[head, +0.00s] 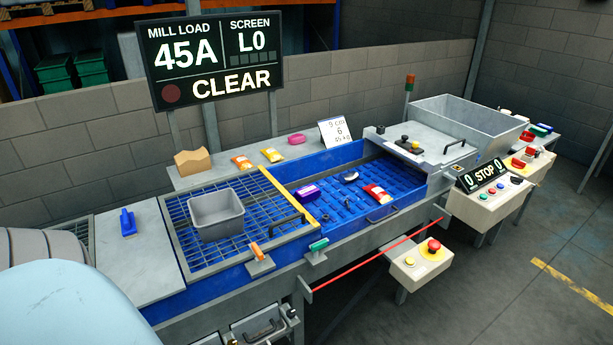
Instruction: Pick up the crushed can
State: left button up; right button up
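A small silvery object (351,176), which looks like the crushed can, lies on the blue slatted bed (352,208) in the middle of the machine. It is too small to make out its dents. A purple pack (308,192) lies to its left and a red-and-yellow packet (376,193) to its right and nearer. All three lie apart. Neither of my grippers is in view.
A grey bin (216,214) sits on the grid at left. A yellow edge and black handle border the bed's left side. A metal hood (415,147) stands at its right. A red bar (365,257) runs along the front. Several packs lie on the back ledge.

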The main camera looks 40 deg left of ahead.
aim_at(354, 175)
jog(key=u, duration=1.15)
jog(key=i+l, duration=0.25)
jog(key=l, duration=0.25)
jog(key=i+l, duration=0.3)
jog(key=l, duration=0.25)
jog(key=i+l, duration=0.25)
jog(key=l, duration=0.25)
jog(key=i+l, duration=0.25)
jog(key=l, duration=0.25)
jog(key=i+l, duration=0.25)
jog(key=l, duration=0.25)
jog(key=i+l, duration=0.3)
jog(key=l, duration=0.25)
jog(key=i+l, duration=0.25)
jog(key=l, duration=0.25)
jog(key=i+l, duration=0.25)
jog(key=l, duration=0.25)
jog(key=i+l+u, duration=0.1)
jog(key=u, duration=0.25)
jog(key=l+u, duration=0.35)
jog(key=i+l+u, duration=0.1)
jog(key=u, duration=2.05)
